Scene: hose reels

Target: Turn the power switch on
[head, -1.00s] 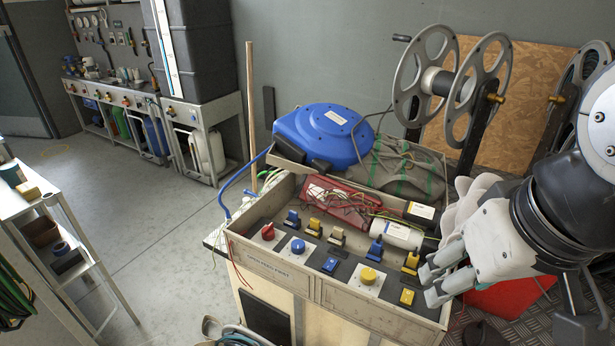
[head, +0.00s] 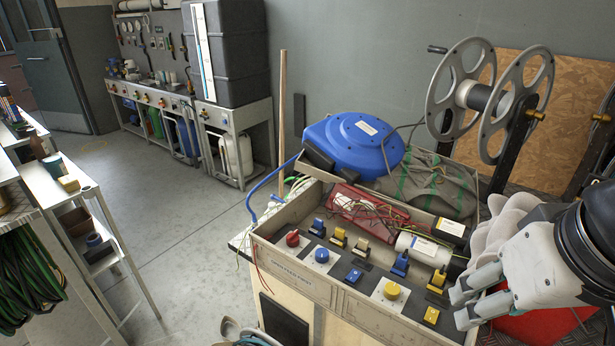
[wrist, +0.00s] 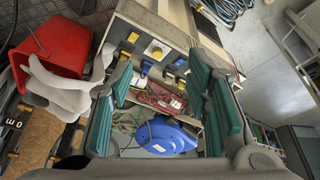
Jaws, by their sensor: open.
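A control box (head: 338,290) holds a panel of coloured controls. On it are a red knob (head: 293,238), a blue round button (head: 322,255), a yellow round button (head: 392,290), and several blue and yellow toggle or rocker switches, such as a blue toggle (head: 400,263) and a yellow rocker (head: 431,315). My gripper (head: 462,302) is at the panel's right end, open and empty. In the wrist view its teal-padded fingers (wrist: 167,95) are spread wide, with the panel beyond them.
A blue hose reel (head: 352,143) and a red wired part (head: 368,208) lie behind the switches. A metal reel (head: 490,95) stands at the back right. A red bin (head: 535,325) is below my gripper. Shelves (head: 75,210) stand at left; the floor between is clear.

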